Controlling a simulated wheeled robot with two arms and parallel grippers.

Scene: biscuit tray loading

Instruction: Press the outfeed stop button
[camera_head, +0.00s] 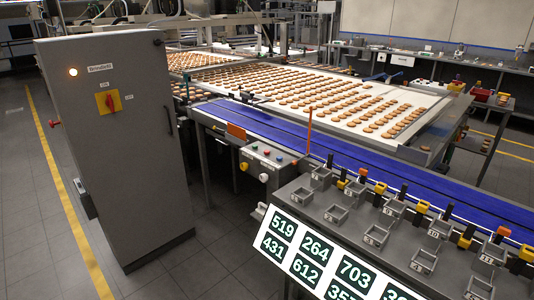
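A small grey control box (281,174) is fixed to the near side of the blue conveyor (345,160), left of the number display. Several small coloured buttons sit on its sloped top, among them a red one (267,152). A yellow knob (244,166) and a pale knob (264,178) are on its front. The labels are too small to read, so I cannot tell which button is the outfeed stop. Neither of my grippers is in view.
A tall grey cabinet (115,170) with a red-and-yellow switch (106,101) stands left of the box. A bench (330,225) with numbered bins and a number display (312,258) is at front right. Biscuits (310,90) lie on the belt behind. Floor between cabinet and bench is clear.

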